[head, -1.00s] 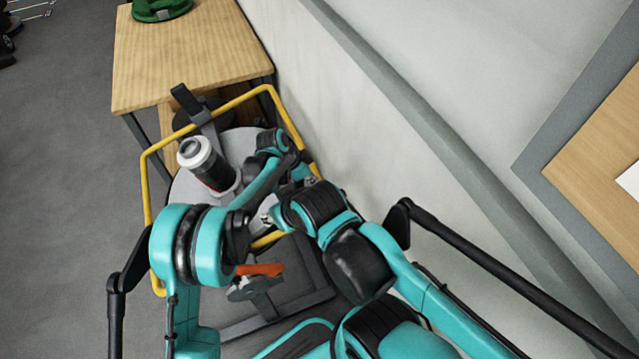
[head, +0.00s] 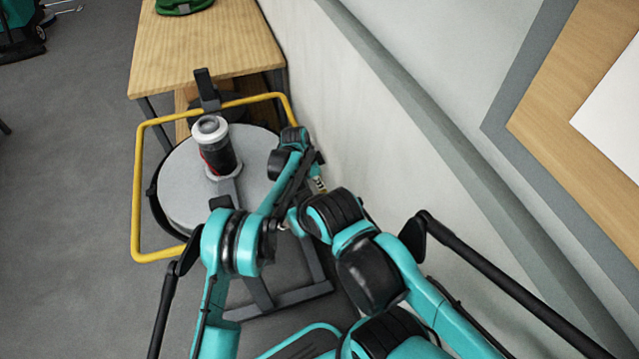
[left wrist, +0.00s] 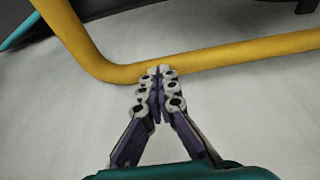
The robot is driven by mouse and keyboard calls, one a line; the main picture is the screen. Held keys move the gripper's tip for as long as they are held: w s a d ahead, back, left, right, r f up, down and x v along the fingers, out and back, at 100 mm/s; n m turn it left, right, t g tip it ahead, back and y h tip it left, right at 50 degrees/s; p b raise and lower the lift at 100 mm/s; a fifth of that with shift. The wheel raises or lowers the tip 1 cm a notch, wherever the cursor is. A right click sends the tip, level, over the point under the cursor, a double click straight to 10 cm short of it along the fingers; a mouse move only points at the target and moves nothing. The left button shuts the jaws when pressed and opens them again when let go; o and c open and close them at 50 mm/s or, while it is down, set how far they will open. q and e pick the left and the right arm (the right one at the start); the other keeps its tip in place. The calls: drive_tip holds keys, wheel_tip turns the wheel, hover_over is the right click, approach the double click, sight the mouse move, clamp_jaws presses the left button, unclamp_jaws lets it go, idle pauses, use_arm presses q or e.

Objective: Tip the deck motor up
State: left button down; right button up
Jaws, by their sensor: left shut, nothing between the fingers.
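The deck motor (head: 222,158) is a black cylinder with a white cap and a red mark. It stands on a round grey deck (head: 178,190) inside a yellow tube frame (head: 138,190). My left gripper (head: 318,185) is at the right side of the frame, apart from the motor. In the left wrist view its shut, empty fingers (left wrist: 158,72) overlap the yellow tube near a bend; I cannot tell if they touch it. My right arm is folded in front, and its gripper cannot be made out clearly.
A wooden table (head: 205,50) with a green object (head: 183,6) stands behind the frame. A pale wall (head: 345,110) runs close along the right. Grey floor (head: 80,150) is open at the left.

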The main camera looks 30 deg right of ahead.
use_arm(q)
drive_tip(key=shift+a, duration=0.1)
drive_tip(key=v, duration=1.2)
